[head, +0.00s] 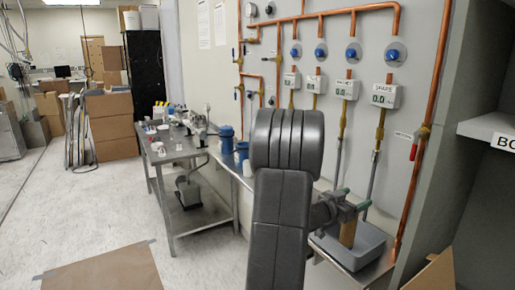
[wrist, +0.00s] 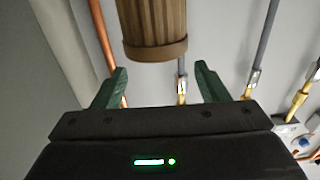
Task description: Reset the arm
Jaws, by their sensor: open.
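My gripper (head: 353,200) is at the right of the head view, behind my dark arm link, beside the pipe panel. In the wrist view its two green fingers (wrist: 161,72) are spread apart and nothing is clamped between them. A brown ribbed cylinder (wrist: 152,28) is just beyond the fingertips there, apart from both fingers. My arm hides part of this area.
Copper pipes, blue-capped regulators and digital gauges (head: 385,96) cover the wall panel (head: 270,30) close to my gripper. A metal table (head: 165,155) with small items stands left of my arm. A shelf (head: 490,128) juts in at the right. The left floor (head: 60,215) has clear space.

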